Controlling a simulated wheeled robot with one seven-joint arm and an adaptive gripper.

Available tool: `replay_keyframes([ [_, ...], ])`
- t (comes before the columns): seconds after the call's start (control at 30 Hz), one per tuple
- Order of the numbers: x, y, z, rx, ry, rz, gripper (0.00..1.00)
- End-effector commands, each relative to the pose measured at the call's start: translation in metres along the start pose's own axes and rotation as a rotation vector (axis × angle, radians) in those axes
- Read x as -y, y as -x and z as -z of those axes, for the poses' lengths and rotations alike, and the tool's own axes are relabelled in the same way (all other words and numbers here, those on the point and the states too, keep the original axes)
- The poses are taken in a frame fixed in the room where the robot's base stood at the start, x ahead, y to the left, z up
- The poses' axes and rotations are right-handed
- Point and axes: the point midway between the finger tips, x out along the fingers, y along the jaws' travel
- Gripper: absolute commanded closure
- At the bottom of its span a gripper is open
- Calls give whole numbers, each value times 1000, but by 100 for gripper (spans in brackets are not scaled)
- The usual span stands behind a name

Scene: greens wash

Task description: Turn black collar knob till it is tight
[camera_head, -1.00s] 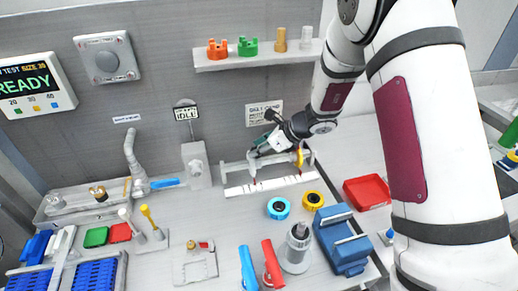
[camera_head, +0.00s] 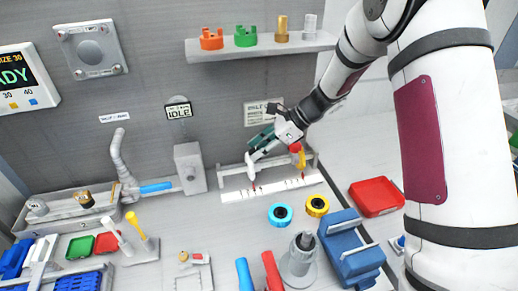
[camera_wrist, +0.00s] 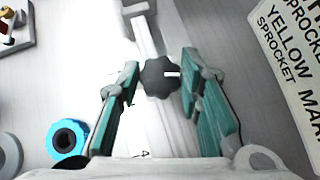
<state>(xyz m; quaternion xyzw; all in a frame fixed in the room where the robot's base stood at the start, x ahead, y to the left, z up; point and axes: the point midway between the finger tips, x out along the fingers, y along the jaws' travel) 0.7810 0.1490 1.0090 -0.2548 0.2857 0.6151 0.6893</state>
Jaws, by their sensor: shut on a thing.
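A pale bar or shaft (camera_wrist: 147,35) runs away beyond the knob. In the head view my gripper (camera_head: 262,139) reaches down to the pale rail fixture (camera_head: 232,171) by the back wall. The knob is too small or hidden there to make out.
A blue ring (camera_head: 280,215) and a yellow ring (camera_head: 317,205) lie in front of the fixture. A blue clamp block (camera_head: 345,245), a grey post (camera_head: 299,258) and a red tray (camera_head: 376,196) stand nearby. A shelf (camera_head: 262,46) with sprockets hangs above.

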Motion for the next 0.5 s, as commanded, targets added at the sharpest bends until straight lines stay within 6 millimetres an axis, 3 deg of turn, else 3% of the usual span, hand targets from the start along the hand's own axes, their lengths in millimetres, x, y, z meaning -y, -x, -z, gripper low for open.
replay_keyframes([
  [0.23,0,0,0,0,0,1,95],
  [0.27,0,0,0,0,0,1,60],
  [0.3,0,0,0,0,0,1,51],
  [0.33,0,0,0,0,0,1,47],
  [0.5,0,0,0,0,0,1,47],
])
